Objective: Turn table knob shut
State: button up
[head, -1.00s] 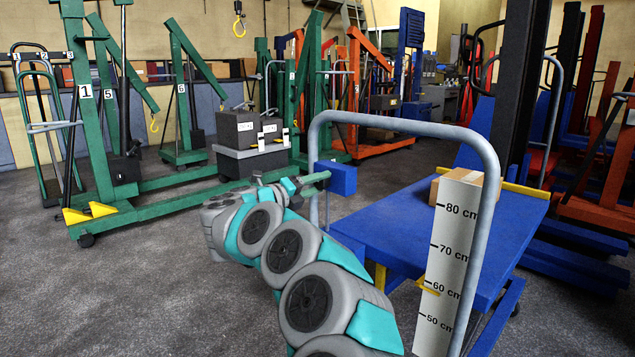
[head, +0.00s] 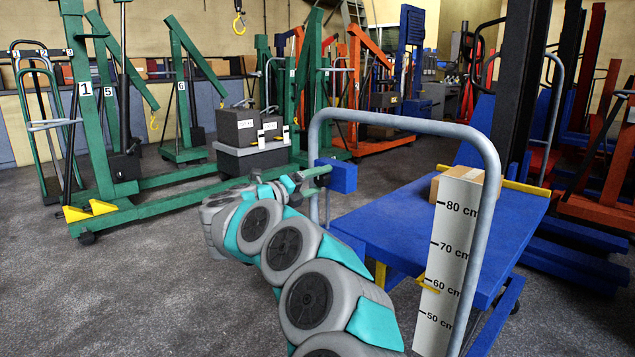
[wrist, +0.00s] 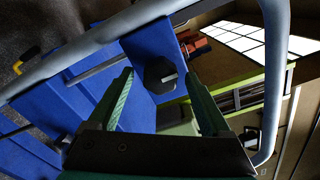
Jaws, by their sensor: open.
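The table knob (wrist: 160,75) is a dark, many-sided knob with a pale line on its face, seen in the wrist view on a blue block. The same blue block (head: 340,177) sits by the left post of the table's grey handle frame in the head view; the knob's face is hidden there. My gripper (wrist: 158,80) is open, with its green fingers on either side of the knob in the picture. I cannot tell whether the fingers touch it. In the head view my gripper (head: 318,171) is beside the block. The blue lift table (head: 500,228) is to the right.
The grey tube handle (head: 400,120) arches over my gripper's area. A green crane (head: 150,185) stands to the left. Floor (head: 150,290) at the front left is clear.

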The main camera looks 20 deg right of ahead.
jog(key=v, duration=0.7)
jog(key=shift+a, duration=0.3)
jog(key=shift+r, duration=0.1)
